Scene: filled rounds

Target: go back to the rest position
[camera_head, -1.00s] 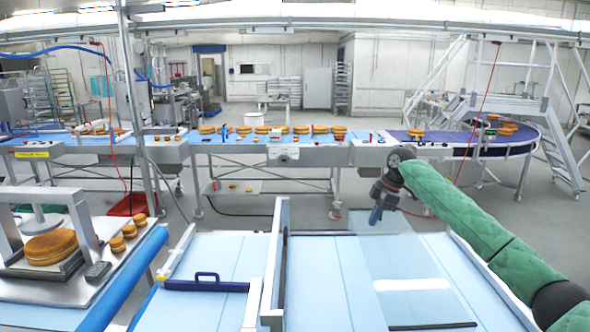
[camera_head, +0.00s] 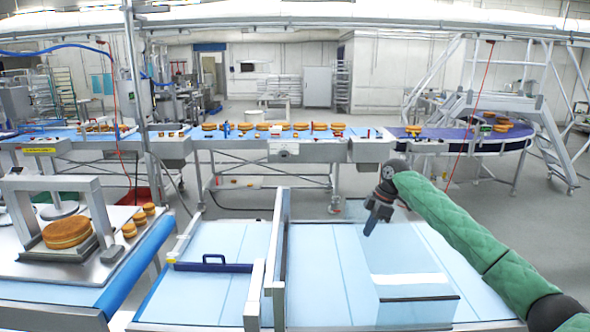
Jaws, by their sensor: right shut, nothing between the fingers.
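My right gripper (camera_head: 371,221) hangs at the end of my green-sleeved right arm, which comes in from the lower right. Its fingers are shut with nothing between them and point down and a little left. No part of my left gripper shows.
A clear box (camera_head: 415,293) stands on the right of the light blue table. An upright metal divider (camera_head: 277,235) and a dark blue handle (camera_head: 213,264) lie left of it. A press with a round cake (camera_head: 67,232) stands at left. A conveyor (camera_head: 240,143) with several rounds runs behind.

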